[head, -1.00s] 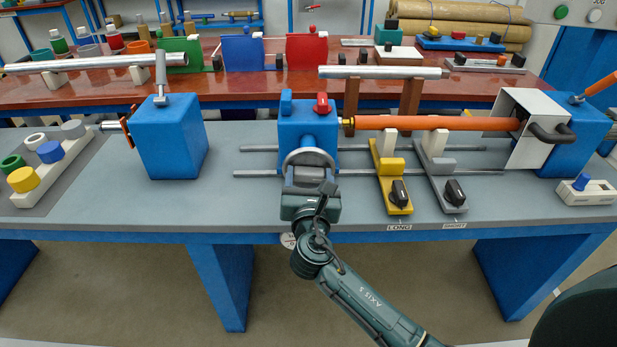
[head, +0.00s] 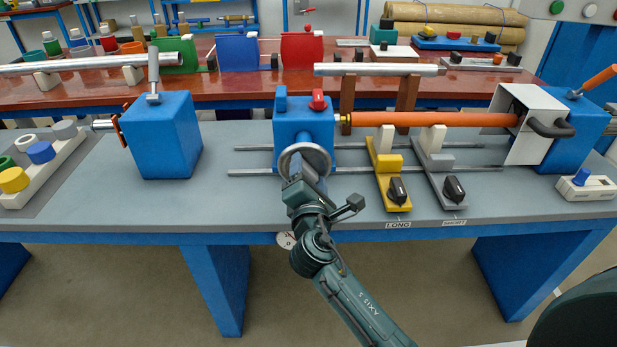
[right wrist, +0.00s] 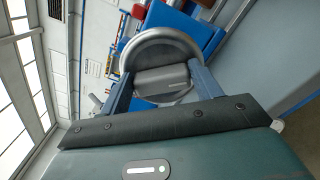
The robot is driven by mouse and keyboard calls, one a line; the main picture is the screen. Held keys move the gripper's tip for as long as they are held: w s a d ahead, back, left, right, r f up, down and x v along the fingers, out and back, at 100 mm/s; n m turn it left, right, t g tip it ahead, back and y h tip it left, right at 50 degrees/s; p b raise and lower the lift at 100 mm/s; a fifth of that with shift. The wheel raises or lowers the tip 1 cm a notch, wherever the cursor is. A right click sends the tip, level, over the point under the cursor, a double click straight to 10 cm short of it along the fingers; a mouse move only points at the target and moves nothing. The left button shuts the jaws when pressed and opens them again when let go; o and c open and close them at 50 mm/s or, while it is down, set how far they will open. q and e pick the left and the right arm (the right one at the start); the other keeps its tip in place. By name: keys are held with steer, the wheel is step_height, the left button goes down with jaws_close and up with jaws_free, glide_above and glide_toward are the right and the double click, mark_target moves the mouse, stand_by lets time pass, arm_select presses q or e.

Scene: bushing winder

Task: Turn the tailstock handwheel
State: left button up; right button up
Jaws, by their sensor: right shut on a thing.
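The tailstock is a blue block (head: 290,130) with a red knob (head: 318,100) on top, standing on two rails. Its round grey handwheel (head: 327,160) faces me. My right gripper (head: 303,183) is at the wheel's lower front. In the right wrist view the wheel's rim (right wrist: 160,38) shows beyond the fingers, and my right gripper (right wrist: 162,85) is shut on a grey grip piece (right wrist: 160,82) of the handwheel between its fingers. An orange bar (head: 430,119) runs from the tailstock to the guarded block at the right. My left gripper is not in view.
Yellow LONG (head: 390,160) and grey SHORT (head: 440,160) supports with black knobs stand right of the wheel. A blue block (head: 165,145) and a tray of coloured rings (head: 60,160) stand left. A red-topped bench (head: 240,95) is behind. The grey tabletop front is clear.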

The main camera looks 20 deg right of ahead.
steer(key=shift+m, duration=0.4)
steer(key=shift+r, duration=0.1)
steer(key=o, duration=1)
